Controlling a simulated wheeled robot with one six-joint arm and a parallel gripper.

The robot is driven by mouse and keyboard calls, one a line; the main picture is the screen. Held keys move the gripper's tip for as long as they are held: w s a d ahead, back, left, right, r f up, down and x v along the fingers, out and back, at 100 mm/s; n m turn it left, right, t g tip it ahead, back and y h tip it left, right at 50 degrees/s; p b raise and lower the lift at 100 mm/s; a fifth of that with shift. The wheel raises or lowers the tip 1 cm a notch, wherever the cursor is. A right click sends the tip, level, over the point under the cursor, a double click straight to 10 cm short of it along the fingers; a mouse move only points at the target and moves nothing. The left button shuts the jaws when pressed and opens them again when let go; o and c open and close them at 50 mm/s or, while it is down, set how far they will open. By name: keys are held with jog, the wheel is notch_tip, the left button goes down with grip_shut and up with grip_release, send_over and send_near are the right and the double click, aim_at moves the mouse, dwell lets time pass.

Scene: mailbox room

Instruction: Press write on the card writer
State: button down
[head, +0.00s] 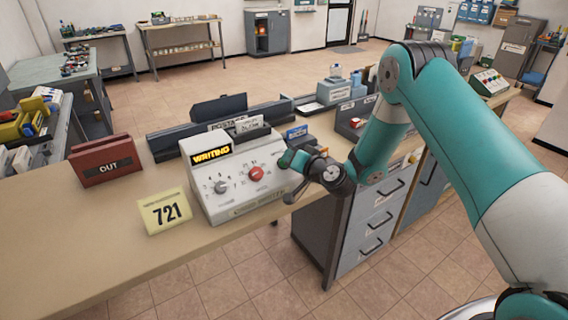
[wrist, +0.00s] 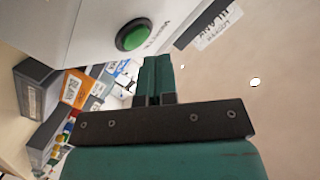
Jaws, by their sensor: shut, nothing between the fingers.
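The card writer (head: 240,195) is a pale box on the counter with dials and a red button (head: 256,173) on its front. Its lit yellow display (head: 211,154) shows a word that I cannot read surely as "WRITING" or "WAITING". My gripper (head: 285,158) is beside the machine's right side, its teal fingers shut and empty. In the wrist view a round green button (wrist: 133,35) sits on a pale panel, near my gripper's fingertips (wrist: 156,62) and apparently apart from them. In the head view the green button is hidden.
A yellow "721" sign (head: 165,212) stands left of the card writer, and a red "OUT" holder (head: 104,161) stands farther left. Dark trays (head: 218,108) lie behind it. Grey drawers (head: 362,220) are under the counter. The counter's front left is clear.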

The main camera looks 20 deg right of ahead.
jog(key=s+r, duration=0.1)
jog(key=r, duration=0.1)
jog(key=s+d+r, duration=0.1)
jog(key=r, duration=0.1)
jog(key=shift+s, duration=0.35)
dwell(0.4)
jog(key=s+a+r+n+g+y, duration=0.4)
jog(key=s+a+r+n+g, duration=0.4)
jog(key=s+a+r, duration=0.4)
jog(key=s+d+r+n+g+h, duration=0.1)
jog(key=s+d+g+h, duration=0.2)
jog(key=s, duration=1)
jog(key=s+d+r+n+g+h, duration=0.2)
jog(key=s+d+g, duration=0.1)
jog(key=s, duration=1)
jog(key=shift+d+g+h, duration=0.2)
jog(key=shift+g+h, duration=0.2)
